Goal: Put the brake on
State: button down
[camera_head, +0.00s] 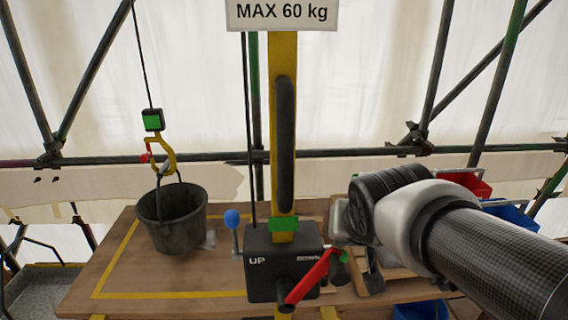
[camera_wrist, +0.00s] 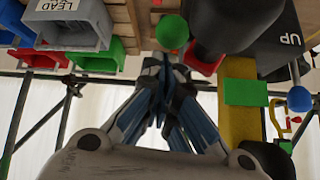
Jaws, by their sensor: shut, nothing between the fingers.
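The hoist's dark control box (camera_head: 284,262), marked UP and DOWN, is fixed to the yellow post (camera_head: 284,150). A red lever (camera_head: 308,278) slants across its front, with a green piece (camera_head: 343,256) near its upper right end. A lever with a blue knob (camera_head: 232,218) stands at the box's left side. The blue knob (camera_wrist: 299,98) and a green ball (camera_wrist: 172,32) show in the wrist view. My gripper (camera_wrist: 163,62) is shut and empty, below the green ball in that view. I cannot tell whether they touch. In the head view my arm hides much of the gripper.
A black bucket (camera_head: 172,222) hangs from the yellow hook (camera_head: 163,155) over the wooden platform (camera_head: 120,272). Red bins (camera_head: 470,182) and blue bins (camera_head: 512,212) are at the right. Scaffold tubes run behind. A MAX 60 kg sign (camera_head: 282,13) tops the post.

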dwell(0.5)
notch_tip(320, 180, up, 4)
jog(key=w+f+p, duration=0.1)
jog(key=w+p, duration=0.2)
jog(key=s+r+p, duration=0.1)
jog(key=s+r, duration=0.2)
jog(key=s, duration=0.7)
jog(key=shift+r, duration=0.25)
jog(key=shift+d, duration=0.1)
jog(key=s+f+n+g, duration=0.2)
jog(key=s+f+g, duration=0.1)
jog(key=s+f, duration=0.6)
jog(key=s, duration=0.3)
jog(key=shift+s+g+y, duration=0.4)
